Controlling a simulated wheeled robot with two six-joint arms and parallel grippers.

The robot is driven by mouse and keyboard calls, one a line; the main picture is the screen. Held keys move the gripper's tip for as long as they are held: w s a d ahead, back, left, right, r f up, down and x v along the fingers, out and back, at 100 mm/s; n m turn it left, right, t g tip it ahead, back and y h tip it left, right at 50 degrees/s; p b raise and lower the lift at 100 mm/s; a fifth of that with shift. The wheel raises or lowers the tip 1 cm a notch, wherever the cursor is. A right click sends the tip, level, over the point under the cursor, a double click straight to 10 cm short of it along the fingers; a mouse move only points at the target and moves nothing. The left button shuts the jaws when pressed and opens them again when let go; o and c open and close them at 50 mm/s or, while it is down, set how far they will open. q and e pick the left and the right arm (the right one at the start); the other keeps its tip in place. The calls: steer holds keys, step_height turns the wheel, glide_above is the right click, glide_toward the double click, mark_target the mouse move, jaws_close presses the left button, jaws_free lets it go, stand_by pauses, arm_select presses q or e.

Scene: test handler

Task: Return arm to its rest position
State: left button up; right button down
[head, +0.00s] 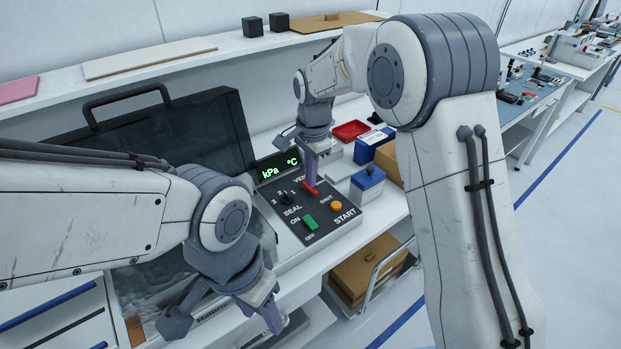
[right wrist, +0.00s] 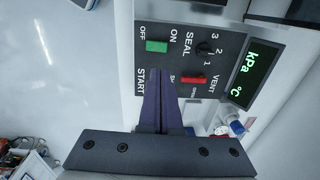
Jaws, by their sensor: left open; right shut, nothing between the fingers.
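My right gripper (head: 310,172) is shut and empty, pointing down over the dark control panel (head: 330,226) close to its red VENT switch (head: 310,188). In the right wrist view its closed purple fingers (right wrist: 160,75) overlap the panel (right wrist: 225,42), beside the VENT switch (right wrist: 193,80) and below the green ON/OFF switch (right wrist: 157,46); the START button is hidden there. I cannot tell the fingers' exact gap to the panel. My left gripper (head: 260,312) is open at the lower middle, in front of the bench edge, and holds nothing visible.
The lit kPa/°C display (head: 278,166) stands behind the panel. An open dark-lidded case (head: 165,135) is beside my left arm. Blue boxes (head: 367,184) and a red tray (head: 350,130) are right of the panel. A cardboard box (head: 370,266) sits below; floor is clear at right.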

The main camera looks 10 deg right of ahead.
steer(key=s+a+r+n, duration=0.2)
steer(key=s+n, duration=0.2)
steer(key=s, duration=0.3)
steer(key=s+a+r+n, duration=0.2)
steer(key=s+n, duration=0.3)
steer(key=s, duration=0.3)
steer(key=s+d+f+n, duration=0.1)
steer(key=s+d+n, duration=0.2)
steer(key=s+n, duration=0.7)
steer(key=s, duration=0.7)
steer(key=shift+s+g+y, duration=0.2)
steer(key=shift+g+y, duration=0.1)
steer(key=shift+g, duration=0.1)
